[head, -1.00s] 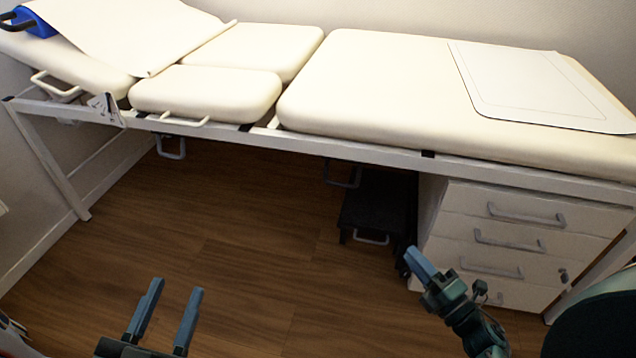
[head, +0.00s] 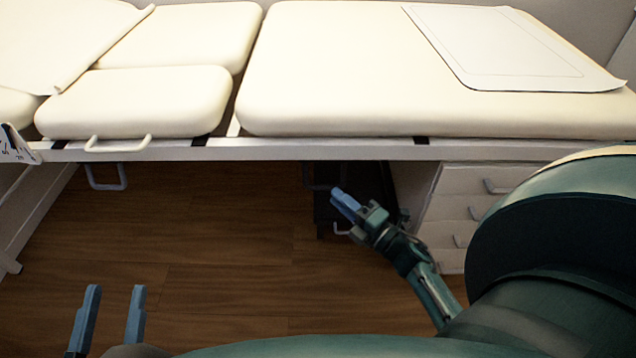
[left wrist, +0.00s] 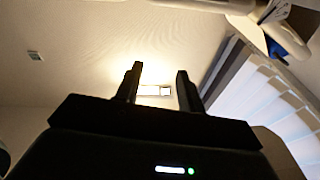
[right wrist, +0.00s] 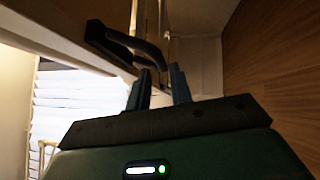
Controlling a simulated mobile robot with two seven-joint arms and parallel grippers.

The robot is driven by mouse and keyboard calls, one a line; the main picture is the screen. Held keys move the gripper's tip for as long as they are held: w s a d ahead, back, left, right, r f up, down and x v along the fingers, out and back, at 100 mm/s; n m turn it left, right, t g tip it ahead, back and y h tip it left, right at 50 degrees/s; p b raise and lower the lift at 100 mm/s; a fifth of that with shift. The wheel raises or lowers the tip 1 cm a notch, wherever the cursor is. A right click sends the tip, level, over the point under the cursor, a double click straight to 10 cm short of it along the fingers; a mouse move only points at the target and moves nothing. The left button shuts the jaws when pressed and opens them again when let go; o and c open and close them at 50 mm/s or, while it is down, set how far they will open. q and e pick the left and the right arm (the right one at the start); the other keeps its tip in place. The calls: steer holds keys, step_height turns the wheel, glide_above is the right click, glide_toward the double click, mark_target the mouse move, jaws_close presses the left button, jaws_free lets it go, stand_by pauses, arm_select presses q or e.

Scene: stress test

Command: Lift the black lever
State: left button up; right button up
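The black lever (right wrist: 128,40) is a dark bent handle under the bed frame in the right wrist view. In the head view the lever (head: 318,187) is faint against the dark space below the bed. My right gripper (head: 345,200) is just beside and below it. In the right wrist view my right gripper (right wrist: 161,78) has a gap between its fingers, and the lever's end is close to the fingertips; I cannot tell if they touch. My left gripper (head: 112,290) is open and empty, low at the left, away from the bed.
The cream examination bed (head: 400,75) spans the back, with its white frame rail (head: 300,150) above the lever. A second, grey handle (head: 106,187) hangs at the left. A dark step stool (head: 325,215) and a drawer cabinet (head: 455,205) stand beneath. The wooden floor (head: 200,250) is clear at left.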

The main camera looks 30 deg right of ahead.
steer(key=f+b+x, duration=0.1)
steer(key=x, duration=0.6)
steer(key=shift+r, duration=0.45)
steer(key=shift+c, duration=0.5)
jaws_close()
